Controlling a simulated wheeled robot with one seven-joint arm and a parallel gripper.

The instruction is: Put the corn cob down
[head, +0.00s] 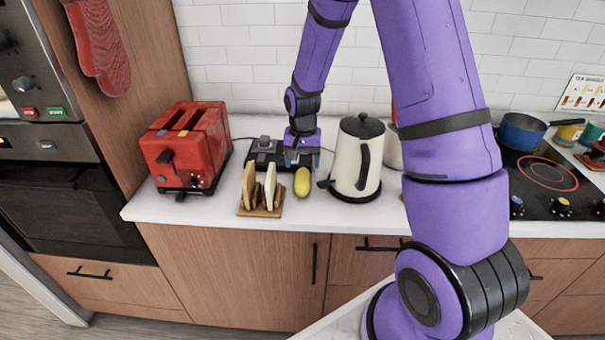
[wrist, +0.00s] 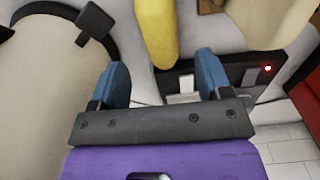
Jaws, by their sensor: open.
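The yellow corn cob (head: 302,182) lies on the white counter between the toast rack and the kettle. It also shows in the wrist view (wrist: 158,32), at the top middle, beyond my fingertips. My gripper (head: 298,158) is just behind the cob in the head view. In the wrist view its two blue fingers (wrist: 162,78) are spread apart with nothing between them. The cob looks apart from both fingers.
A cream kettle (head: 347,175) stands close on the right. A wooden rack (head: 265,211) with bread slices and a red toaster (head: 184,146) stand on the left. A black appliance (head: 262,152) is behind my gripper. The counter's front edge (head: 220,224) is near.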

